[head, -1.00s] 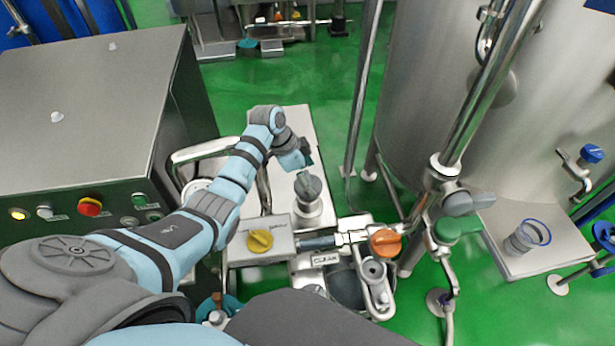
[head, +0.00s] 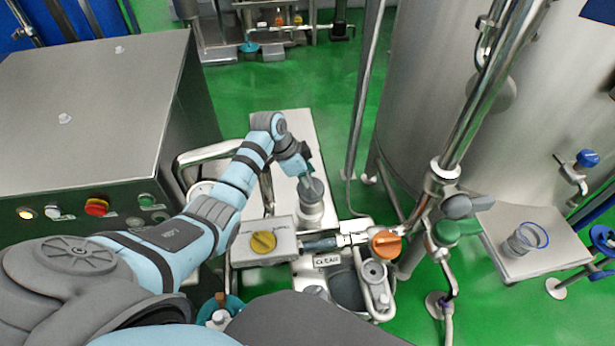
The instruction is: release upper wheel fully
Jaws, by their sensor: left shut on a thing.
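A dark grey wheel (head: 313,191) tops a short steel cylinder (head: 310,216) on the pale machine top; it may be the upper wheel, but I cannot tell for sure. My left gripper (head: 307,182) reaches down to it from behind and is shut on it. The gripper and my wrist cover part of the wheel, so the exact contact of the fingers is hard to see. My right gripper is not in view.
A yellow knob (head: 263,242) sits on a steel box left of the cylinder's foot. An orange knob (head: 385,244) and a green handle (head: 446,232) are to the right. A steel cabinet (head: 95,120) with buttons stands left, a large tank (head: 480,140) right.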

